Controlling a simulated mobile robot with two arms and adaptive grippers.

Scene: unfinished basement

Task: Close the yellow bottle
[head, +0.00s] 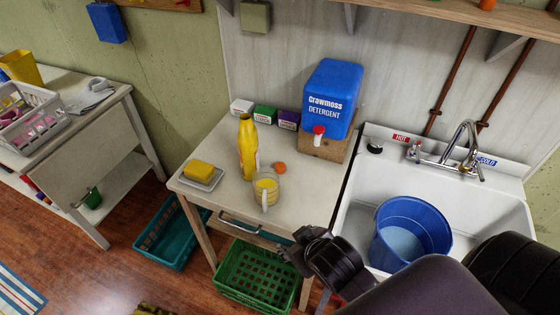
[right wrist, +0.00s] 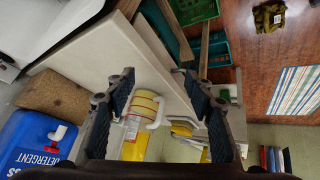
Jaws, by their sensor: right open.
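The yellow bottle (head: 248,152) stands upright on the small table (head: 208,147). Its narrow neck points up, and its mouth is too small to make out clearly. A small orange round piece, perhaps a cap (head: 280,168), lies on the table to the bottle's right. A glass mug (head: 265,189) with yellow contents stands in front of the bottle. My right gripper (head: 298,252) is open and empty near the table's front right corner, apart from the bottle. The right wrist view shows its spread fingers (right wrist: 158,82), with the mug (right wrist: 145,105) and bottle (right wrist: 134,146) beyond. My left gripper is out of view.
A blue detergent container (head: 334,95) stands on a wooden block at the table's back right. A yellow sponge on a dish (head: 209,183) is at the left. The sink (head: 352,215) with a blue bucket (head: 412,205) adjoins the table. A green crate (head: 238,285) is below.

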